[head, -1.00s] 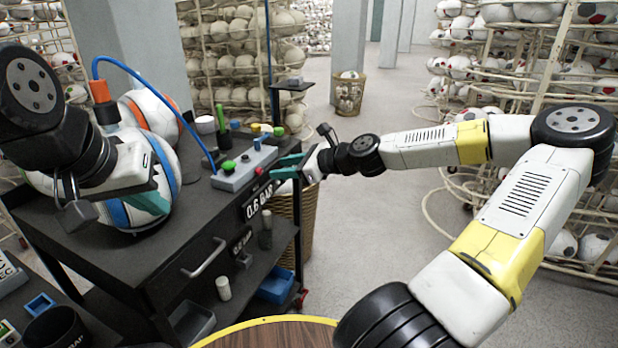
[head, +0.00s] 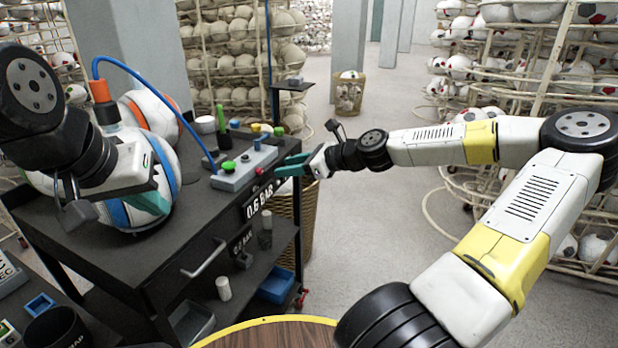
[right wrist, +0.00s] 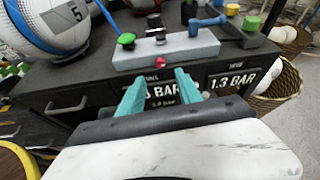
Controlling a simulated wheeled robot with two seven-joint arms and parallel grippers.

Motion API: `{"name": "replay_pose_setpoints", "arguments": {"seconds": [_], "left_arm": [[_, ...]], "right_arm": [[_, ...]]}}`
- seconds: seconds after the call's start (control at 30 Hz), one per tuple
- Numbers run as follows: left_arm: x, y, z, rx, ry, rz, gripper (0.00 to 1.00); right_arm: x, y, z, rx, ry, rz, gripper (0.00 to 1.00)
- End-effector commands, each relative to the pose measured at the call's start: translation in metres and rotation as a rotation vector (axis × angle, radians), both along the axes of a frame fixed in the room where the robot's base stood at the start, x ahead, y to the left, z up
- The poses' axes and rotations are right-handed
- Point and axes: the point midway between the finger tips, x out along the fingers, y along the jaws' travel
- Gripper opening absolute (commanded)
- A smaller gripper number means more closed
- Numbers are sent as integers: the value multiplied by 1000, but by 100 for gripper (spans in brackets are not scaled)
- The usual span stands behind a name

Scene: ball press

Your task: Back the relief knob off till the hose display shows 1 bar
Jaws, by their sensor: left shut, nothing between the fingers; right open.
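A grey valve box (head: 244,168) sits on the black cart's top. It also shows in the right wrist view (right wrist: 195,48), with a green knob (right wrist: 126,39), a small red knob (right wrist: 160,36) on its front and a blue lever (right wrist: 207,22). I cannot tell which is the relief knob. The right-hand display (right wrist: 232,82) reads 1.3 BAR; its small label looks like "HOSE". A left display (head: 258,202) reads 0.6 BAR. My right gripper (head: 285,167) is open and empty, just in front of the box, below the red knob. My left gripper (head: 140,196) is shut beside a ball.
The blue-and-white ball (head: 165,160) stands on the cart (head: 150,250), with a blue hose (head: 150,84) arching over from an orange fitting (head: 100,92). A wicker basket (head: 306,215) stands beside the cart.

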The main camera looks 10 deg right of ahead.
Motion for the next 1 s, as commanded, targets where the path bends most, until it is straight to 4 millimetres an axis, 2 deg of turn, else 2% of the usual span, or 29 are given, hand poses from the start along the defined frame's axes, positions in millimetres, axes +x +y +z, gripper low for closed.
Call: {"name": "replay_pose_setpoints", "arguments": {"seconds": [0.07,0.27,0.5,0.7,1.0], "left_arm": [[0,0,0,0,0,0,0],[0,0,0,0,0,0,0],[0,0,0,0,0,0,0],[0,0,0,0,0,0,0],[0,0,0,0,0,0,0]], "right_arm": [[-6,12,-9,-57,-5,47,41],[-23,30,-31,-200,-22,158,41],[-54,46,-60,-434,-63,351,41],[-78,46,-75,-624,-107,511,41],[-108,33,-77,-883,-188,736,41]]}}
